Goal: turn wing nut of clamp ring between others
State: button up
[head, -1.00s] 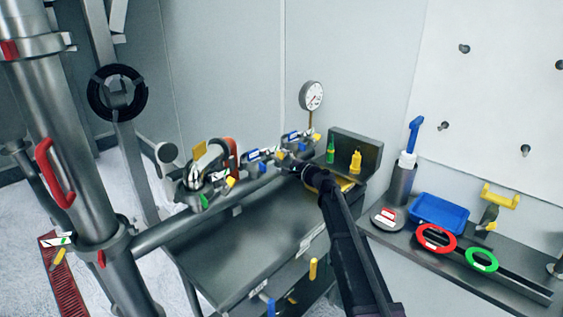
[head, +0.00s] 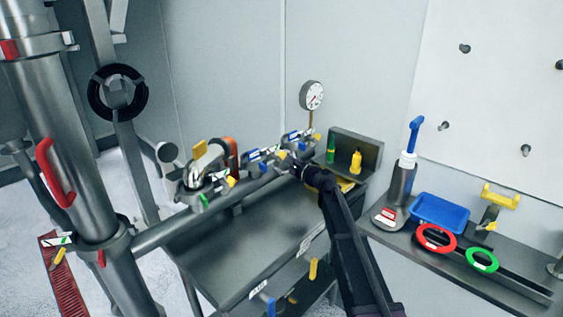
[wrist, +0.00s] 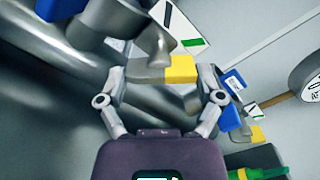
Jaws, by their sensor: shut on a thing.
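The wing nut (wrist: 181,69) has a yellow tip on a grey body and sits between the fingers of my gripper (wrist: 162,80) in the wrist view. The fingers are shut on it, one on each side. The clamp ring around the steel pipe is partly out of frame beside it. In the head view my gripper (head: 292,160) reaches the row of clamp rings on the horizontal pipe. The fingertips and the held nut are too small to make out there. Another clamp with a yellow-tipped nut (wrist: 257,135) and blue parts lies to the right in the wrist view.
A pressure gauge (head: 312,95) stands behind the pipe. A grey box (head: 368,147) with green and yellow bottles is right of my gripper. A clamp with a green part (head: 204,201) is at the left. A side bench holds a blue tray (head: 440,210) and red and green rings.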

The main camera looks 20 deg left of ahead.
jog(key=o, duration=0.9)
jog(key=shift+c, duration=0.2)
jog(key=shift+d, duration=0.1)
jog(key=v, duration=1.1)
jog(key=shift+s+d, duration=0.15)
jog(key=shift+d, duration=0.2)
